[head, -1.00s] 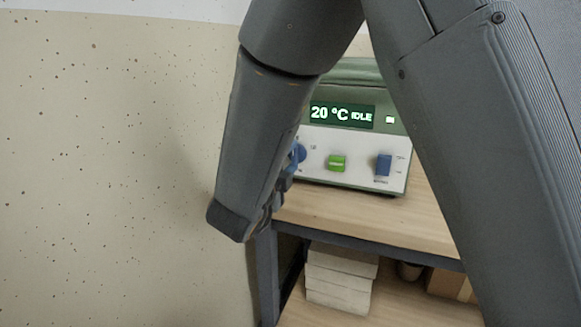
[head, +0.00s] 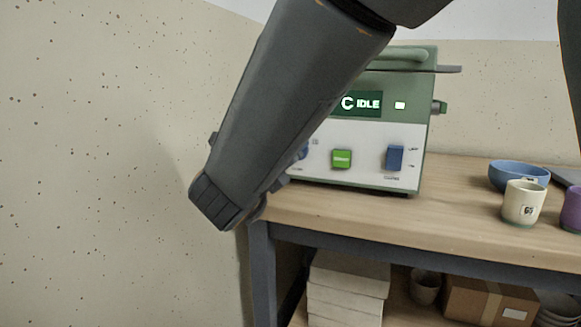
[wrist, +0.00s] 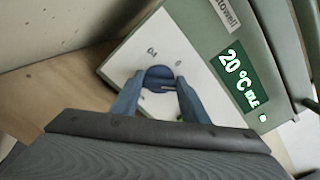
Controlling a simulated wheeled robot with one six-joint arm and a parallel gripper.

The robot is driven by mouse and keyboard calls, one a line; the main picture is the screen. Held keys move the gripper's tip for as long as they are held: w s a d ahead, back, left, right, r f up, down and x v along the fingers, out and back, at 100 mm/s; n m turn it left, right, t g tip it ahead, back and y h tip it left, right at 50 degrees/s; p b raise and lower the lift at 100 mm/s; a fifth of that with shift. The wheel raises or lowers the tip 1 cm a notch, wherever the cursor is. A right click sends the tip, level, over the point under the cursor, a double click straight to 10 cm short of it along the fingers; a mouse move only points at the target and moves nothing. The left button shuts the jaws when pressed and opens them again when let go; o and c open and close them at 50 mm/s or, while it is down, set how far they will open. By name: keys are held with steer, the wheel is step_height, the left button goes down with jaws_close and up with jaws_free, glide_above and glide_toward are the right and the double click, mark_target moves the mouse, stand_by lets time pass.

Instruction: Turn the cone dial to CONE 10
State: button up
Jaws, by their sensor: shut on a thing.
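The kiln controller (head: 425,125) is a green box with a pale front panel on the wooden table. Its blue round cone dial (wrist: 158,78) has a light pointer line and sits near the panel's left end; in the head view only a sliver of the dial (head: 303,150) shows beside my arm. In the wrist view my gripper (wrist: 157,90) is shut on the dial, one finger on each side. A mark like "04" is readable near the dial; other marks are hidden or too small. The display (head: 361,104) reads "C IDLE" in the head view, and "20 °C" in the wrist view.
A green button (head: 341,159) and a blue switch (head: 395,158) are right of the dial. A blue bowl (head: 517,174), a cream cup (head: 523,204) and a purple cup (head: 572,210) stand on the table (head: 455,190) at right. White slabs (head: 345,290) and a carton (head: 488,300) sit below.

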steer(key=shift+f+m+b, duration=0.1)
steer(key=shift+m+b, duration=0.9)
steer(key=shift+b, duration=0.2)
steer(key=o, duration=1.1)
steer(key=shift+c, duration=0.2)
steer(key=p+v, duration=0.1)
steer(key=v, duration=0.6)
steer(key=shift+s+p, duration=0.15)
steer(key=shift+p, duration=0.2)
steer(key=shift+s+a, duration=0.1)
steer(key=shift+s, duration=0.2)
